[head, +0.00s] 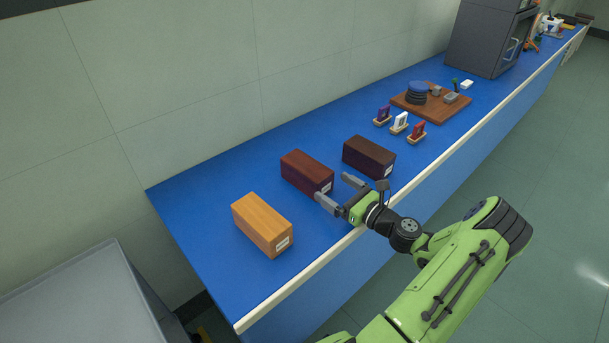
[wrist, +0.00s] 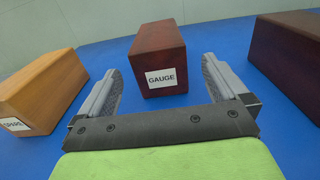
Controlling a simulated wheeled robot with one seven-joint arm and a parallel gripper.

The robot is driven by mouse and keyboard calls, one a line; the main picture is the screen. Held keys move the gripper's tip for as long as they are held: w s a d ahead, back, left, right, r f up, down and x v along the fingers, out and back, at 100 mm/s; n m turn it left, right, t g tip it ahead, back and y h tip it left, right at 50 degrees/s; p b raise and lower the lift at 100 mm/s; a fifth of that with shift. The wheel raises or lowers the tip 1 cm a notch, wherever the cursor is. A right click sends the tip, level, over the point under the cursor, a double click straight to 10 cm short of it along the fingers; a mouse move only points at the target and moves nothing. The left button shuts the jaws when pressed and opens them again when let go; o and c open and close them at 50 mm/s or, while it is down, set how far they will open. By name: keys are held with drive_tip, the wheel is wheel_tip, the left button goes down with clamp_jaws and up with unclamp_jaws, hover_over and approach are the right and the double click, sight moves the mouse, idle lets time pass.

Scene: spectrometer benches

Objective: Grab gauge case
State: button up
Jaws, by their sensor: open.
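The gauge case is a reddish-brown wooden box (head: 305,172) on the blue bench, the middle one of three boxes. In the wrist view the gauge case (wrist: 158,58) carries a white label reading "GAUGE" on its near end. My gripper (head: 334,190) is open, just in front of that end. In the wrist view my gripper (wrist: 157,85) has one finger to each side of the label end, with nothing clearly held. The far end of the case is hidden in the wrist view.
A light orange-brown box (head: 262,224) with a label stands to the left and a dark brown box (head: 369,156) to the right. Farther along the blue bench (head: 208,192) are small stands with coloured pieces, a wooden board (head: 402,103) and a grey cabinet (head: 482,40).

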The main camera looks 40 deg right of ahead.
sight(313, 173)
drive_tip(key=w, duration=0.3)
drive_tip(key=w+b, duration=0.1)
drive_tip(key=w, duration=0.2)
drive_tip(key=w+a, duration=0.1)
drive_tip(key=w, duration=0.2)
drive_tip(key=shift+b, duration=0.3)
drive_tip(key=shift+s+d+r, duration=0.1)
drive_tip(key=c, duration=1.2)
